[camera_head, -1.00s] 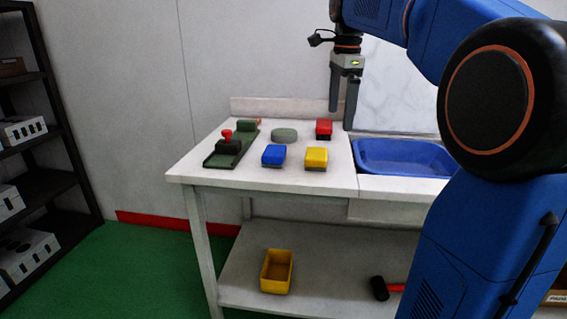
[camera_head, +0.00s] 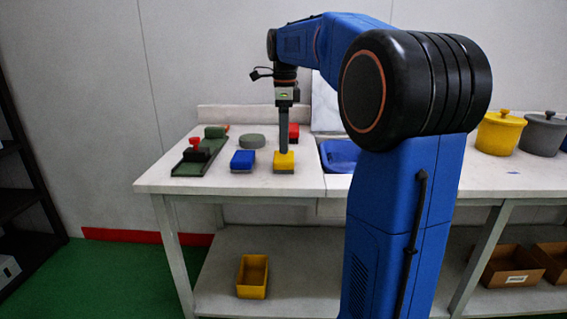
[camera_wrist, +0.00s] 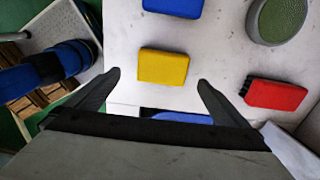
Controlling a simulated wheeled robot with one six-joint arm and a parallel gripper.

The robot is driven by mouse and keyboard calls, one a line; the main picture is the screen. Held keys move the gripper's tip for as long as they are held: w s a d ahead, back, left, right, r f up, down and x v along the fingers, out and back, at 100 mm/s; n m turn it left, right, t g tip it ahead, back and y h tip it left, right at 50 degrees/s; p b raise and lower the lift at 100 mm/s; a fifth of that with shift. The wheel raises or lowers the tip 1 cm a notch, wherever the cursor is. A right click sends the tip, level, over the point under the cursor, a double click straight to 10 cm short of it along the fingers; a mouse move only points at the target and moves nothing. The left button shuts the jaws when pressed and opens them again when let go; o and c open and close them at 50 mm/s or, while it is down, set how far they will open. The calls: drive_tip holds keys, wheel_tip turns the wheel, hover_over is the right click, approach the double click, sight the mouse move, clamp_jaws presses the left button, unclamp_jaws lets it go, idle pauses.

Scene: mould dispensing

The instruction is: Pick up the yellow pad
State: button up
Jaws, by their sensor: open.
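The yellow pad (camera_head: 284,163) lies on the white table (camera_head: 318,184), with a dark underside edge. In the wrist view the yellow pad (camera_wrist: 163,67) lies just ahead of my open fingers, roughly centred between them. My gripper (camera_head: 284,148) points down over the pad in the head view, its fingers in line with it. The gripper also shows in the wrist view (camera_wrist: 160,80), with its fingers spread wider than the pad and nothing between them. Whether the fingertips touch the table is not clear.
A blue pad (camera_head: 243,160) lies left of the yellow one and a red pad (camera_head: 294,132) behind it. A blue basin (camera_head: 338,155) is close on the right.

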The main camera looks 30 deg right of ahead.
sight(284, 156)
drive_tip(key=shift+w+d+f, duration=0.1)
drive_tip(key=shift+w+f, duration=0.05)
drive_tip(key=shift+f, duration=1.75)
drive_tip(key=shift+w+f, duration=0.1)
drive_tip(key=shift+f, duration=1.8)
drive_tip(key=c, duration=1.3)
drive_tip(key=shift+o, duration=0.2)
drive_tip(key=shift+r, duration=0.1)
wheel_tip(284, 156, up, 10)
drive_tip(key=shift+f, duration=0.1)
